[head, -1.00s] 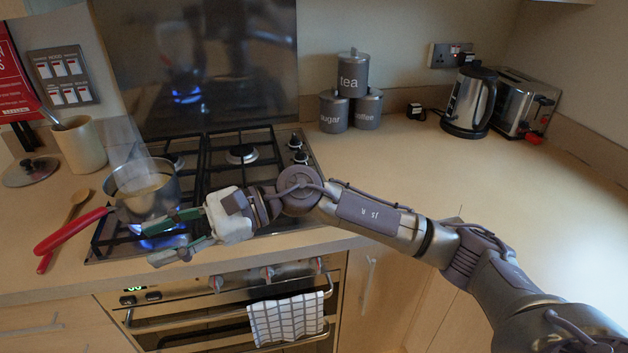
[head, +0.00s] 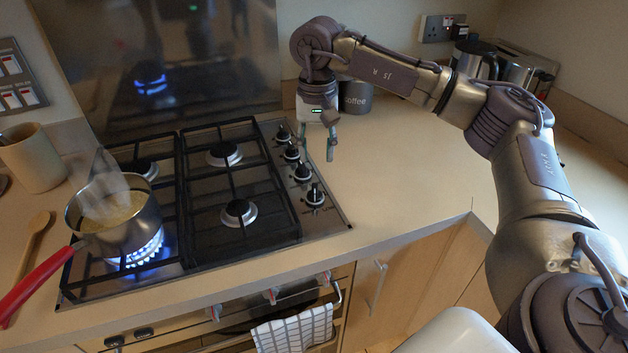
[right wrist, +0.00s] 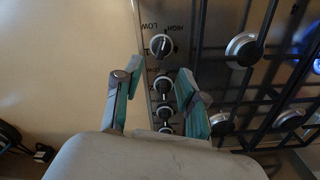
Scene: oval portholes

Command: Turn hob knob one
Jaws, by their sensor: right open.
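Several black hob knobs with silver bases stand in a row along the right edge of the hob. From front to back in the head view they are the front knob (head: 315,196), a second knob (head: 302,172), a third (head: 291,152) and the rearmost (head: 283,135). No number shows which is knob one. My right gripper (head: 331,154) is open and empty, pointing down just right of the knobs and apart from them. In the right wrist view, its fingers (right wrist: 154,80) frame part of the knob row, with the front knob (right wrist: 161,46) beyond the tips, beside LOW and HIGH markings.
A steaming pan (head: 118,225) with a red handle sits over a lit blue flame at the left of the hob (head: 235,258). A coffee tin (head: 355,98) stands behind my gripper. Kettle (head: 473,62) and toaster (head: 520,68) are at the back right. Worktop right of the knobs is clear.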

